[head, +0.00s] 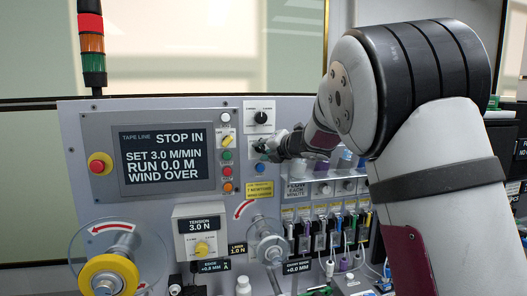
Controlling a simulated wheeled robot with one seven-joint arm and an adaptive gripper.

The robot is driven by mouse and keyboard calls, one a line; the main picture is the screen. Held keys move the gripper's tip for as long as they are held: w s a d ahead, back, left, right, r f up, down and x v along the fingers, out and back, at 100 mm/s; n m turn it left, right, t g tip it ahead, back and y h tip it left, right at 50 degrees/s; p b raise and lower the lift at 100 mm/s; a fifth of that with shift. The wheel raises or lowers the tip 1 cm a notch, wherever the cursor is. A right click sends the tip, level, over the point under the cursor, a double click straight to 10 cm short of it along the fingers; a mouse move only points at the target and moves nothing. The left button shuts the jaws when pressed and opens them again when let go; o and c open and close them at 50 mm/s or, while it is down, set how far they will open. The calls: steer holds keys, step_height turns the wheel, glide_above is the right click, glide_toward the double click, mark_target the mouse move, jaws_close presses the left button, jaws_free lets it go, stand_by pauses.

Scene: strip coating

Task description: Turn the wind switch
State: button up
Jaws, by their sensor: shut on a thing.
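The panel's lower selector switch (259,144), apparently the wind switch, has a small dark knob on a white plate right of the screen. Its label is too small to read. My gripper (271,148) reaches in from the right and is shut on this knob. The fingers partly cover the knob, so its exact angle cannot be told. A similar black knob (261,117) sits on the plate just above, clear of my gripper.
Left of the switch are small coloured buttons (227,155) and a yellow-handled switch (226,141). A red emergency button (99,163) is far left. Below stand a tension box (201,224), a yellow-rimmed reel (108,275) and a grey reel hub (270,246). Cables and bottles crowd the lower right.

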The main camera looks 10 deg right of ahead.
steer(key=m+b, duration=0.1)
steer(key=m+t+y+b, duration=0.1)
steer(key=m, duration=0.1)
steer(key=shift+w+d+f+m+y, duration=0.1)
steer(key=shift+f+m+y, duration=0.1)
steer(key=shift+m+y, duration=0.1)
steer(key=m+t+y+b, duration=0.1)
steer(key=m+b, duration=0.1)
steer(key=m, duration=0.1)
steer(key=shift+f, duration=0.15)
steer(key=m+t+b, duration=0.2)
steer(key=m+b, duration=0.1)
steer(key=m, duration=0.1)
steer(key=shift+f+m, duration=0.1)
steer(key=shift+m, duration=0.3)
steer(key=shift+m+t+h+b, duration=0.4)
steer(key=shift+m+t+b, duration=0.5)
steer(key=shift+m+b, duration=1.3)
steer(key=shift+m, duration=0.5)
steer(key=o, duration=1.1)
steer(key=shift+o, duration=0.2)
steer(key=shift+s, duration=0.2)
